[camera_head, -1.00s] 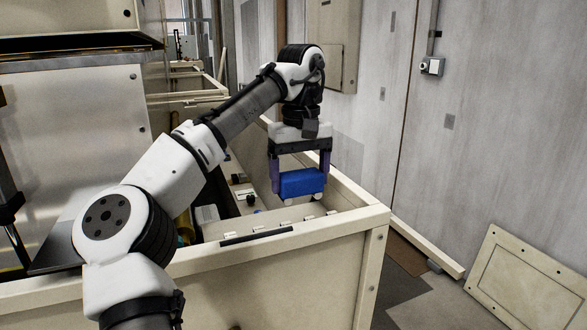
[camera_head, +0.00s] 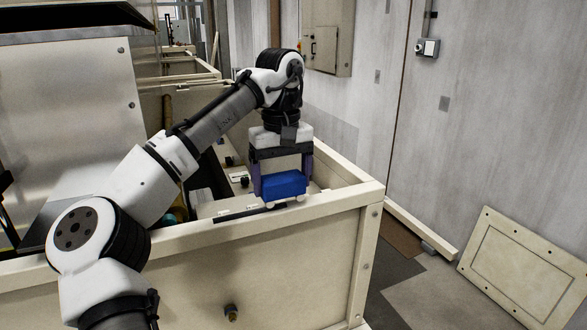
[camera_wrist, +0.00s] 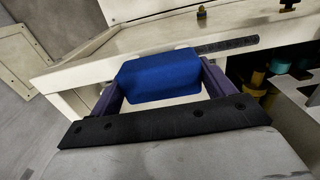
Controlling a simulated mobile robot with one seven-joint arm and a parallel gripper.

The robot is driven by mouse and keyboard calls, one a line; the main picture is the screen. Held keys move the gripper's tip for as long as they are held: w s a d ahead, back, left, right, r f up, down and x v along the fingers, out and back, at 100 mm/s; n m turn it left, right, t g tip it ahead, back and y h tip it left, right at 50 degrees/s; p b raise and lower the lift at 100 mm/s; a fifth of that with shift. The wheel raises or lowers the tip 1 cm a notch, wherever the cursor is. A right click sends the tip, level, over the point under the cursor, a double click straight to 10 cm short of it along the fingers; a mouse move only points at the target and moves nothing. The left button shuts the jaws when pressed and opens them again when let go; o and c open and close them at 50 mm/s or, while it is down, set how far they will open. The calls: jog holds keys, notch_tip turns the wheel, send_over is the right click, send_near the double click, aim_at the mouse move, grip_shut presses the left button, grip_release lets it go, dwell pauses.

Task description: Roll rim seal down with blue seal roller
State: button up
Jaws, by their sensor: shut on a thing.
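The blue seal roller (camera_head: 284,184) is a blue block with small pale wheels under it. My gripper (camera_head: 282,176) is shut on it, one purple finger on each side. The roller is over the near rim of the cream hopper (camera_head: 330,205), at the right end of the dark rim seal (camera_head: 236,214). I cannot tell whether its wheels touch the seal. In the wrist view the blue block (camera_wrist: 158,76) sits between the fingers, and the dark seal strip (camera_wrist: 228,44) runs out from behind it along the rim. The part of the seal behind the roller is hidden.
The hopper's inside holds several small fittings and pale ledges. A grey wall with a switch box (camera_head: 427,47) stands to the right. A cream panel (camera_head: 520,270) leans low at the right. A knob (camera_head: 231,312) sticks out of the hopper's front.

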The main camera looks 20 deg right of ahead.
jog(key=a+p, duration=0.1)
jog(key=a, duration=1.5)
dwell(0.6)
jog(key=shift+f, duration=0.75)
dwell(0.7)
jog(key=shift+d, duration=0.15)
jog(key=shift+d, duration=2.2)
jog(key=shift+d, duration=2.2)
